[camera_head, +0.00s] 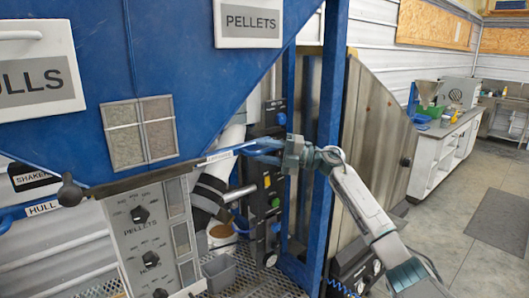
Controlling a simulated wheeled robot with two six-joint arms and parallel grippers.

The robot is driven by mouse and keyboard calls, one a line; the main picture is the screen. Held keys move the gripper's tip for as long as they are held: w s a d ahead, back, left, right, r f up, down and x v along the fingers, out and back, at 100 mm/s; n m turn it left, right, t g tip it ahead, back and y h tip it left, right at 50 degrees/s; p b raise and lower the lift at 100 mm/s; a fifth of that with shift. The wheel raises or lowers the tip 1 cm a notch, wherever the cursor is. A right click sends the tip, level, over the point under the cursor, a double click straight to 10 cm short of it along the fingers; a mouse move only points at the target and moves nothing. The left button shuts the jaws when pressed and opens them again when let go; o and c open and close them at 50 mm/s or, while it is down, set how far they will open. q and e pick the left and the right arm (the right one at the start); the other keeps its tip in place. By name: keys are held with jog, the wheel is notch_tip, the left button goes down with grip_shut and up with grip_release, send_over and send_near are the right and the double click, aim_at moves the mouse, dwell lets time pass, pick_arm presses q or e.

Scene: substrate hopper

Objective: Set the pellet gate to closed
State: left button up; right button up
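The blue hopper (190,60) fills the upper left, with a white PELLETS plate (250,21) at its top. A small white label (219,156), too small to read surely, sits on a blue handle bar (240,149) at the hopper's lower right edge; this looks like the pellet gate handle. My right gripper (268,150) comes in from the right and is at the outer end of this bar. Gripper and bar overlap there, so I cannot tell whether the fingers hold it. My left gripper is not in view.
Another blue bar (12,216) with a HULL label is at the left. A control panel with black knobs (140,215) hangs under the hopper. A blue post (325,130) stands behind my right arm. A grey bin (219,272) is below. Open floor lies right.

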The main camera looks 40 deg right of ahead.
jog(key=shift+s+d+f, duration=0.1)
jog(key=shift+s+d, duration=0.1)
jog(key=shift+d, duration=0.05)
jog(key=b+v, duration=0.6)
jog(key=v, duration=0.4)
